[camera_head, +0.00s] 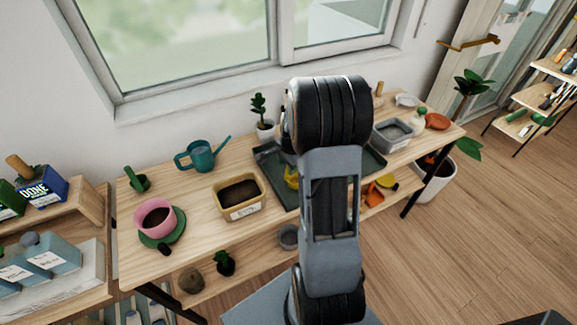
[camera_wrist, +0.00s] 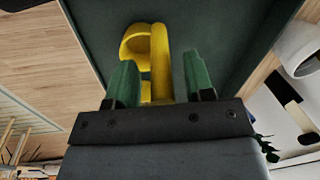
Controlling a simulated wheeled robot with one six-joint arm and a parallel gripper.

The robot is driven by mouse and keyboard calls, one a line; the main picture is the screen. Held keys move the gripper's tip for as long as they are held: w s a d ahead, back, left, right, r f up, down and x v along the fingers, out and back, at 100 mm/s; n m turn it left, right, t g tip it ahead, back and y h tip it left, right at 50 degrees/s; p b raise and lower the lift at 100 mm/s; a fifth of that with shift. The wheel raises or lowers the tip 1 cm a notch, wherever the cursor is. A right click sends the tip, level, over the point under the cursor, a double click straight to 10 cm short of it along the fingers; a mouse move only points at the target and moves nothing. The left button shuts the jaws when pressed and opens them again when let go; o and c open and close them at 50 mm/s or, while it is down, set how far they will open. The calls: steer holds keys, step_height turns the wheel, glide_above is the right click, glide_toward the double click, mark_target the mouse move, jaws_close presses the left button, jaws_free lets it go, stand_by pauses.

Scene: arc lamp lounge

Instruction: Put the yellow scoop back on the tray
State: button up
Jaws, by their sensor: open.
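The yellow scoop (camera_head: 291,176) shows in part beside my arm in the head view, over the dark green tray (camera_head: 270,166). In the wrist view the scoop (camera_wrist: 160,42) has its rounded bowl at the upper left and its handle running down between the fingers. The tray surface (camera_wrist: 215,35) lies behind it, and the scoop appears to rest on it. My gripper (camera_wrist: 159,64) has two green fingers, open, one on each side of the handle, with gaps showing. In the head view my arm hides the gripper and the tray's middle.
A soil-filled yellow planter (camera_head: 239,194), a teal watering can (camera_head: 198,155) and a pink pot (camera_head: 156,217) stand left of the tray. A potted plant (camera_head: 264,119) stands behind it. A grey bin (camera_head: 391,134) is at the right. The window wall bounds the back.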

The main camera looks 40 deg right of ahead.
step_height(320, 180, up, 10)
steer(key=s, duration=0.2)
steer(key=s+a+r+n+t, duration=0.1)
steer(key=s+a+r+n, duration=0.1)
steer(key=s+a+n, duration=0.4)
steer(key=s+a+r+n+t, duration=0.1)
steer(key=s+a+r+n, duration=0.2)
steer(key=s+a+n, duration=0.3)
steer(key=a+n, duration=0.5)
steer(key=a, duration=0.1)
steer(key=shift+a+n, duration=0.3)
steer(key=shift+w, duration=0.1)
steer(key=shift+c, duration=0.5)
steer(key=shift+d, duration=0.1)
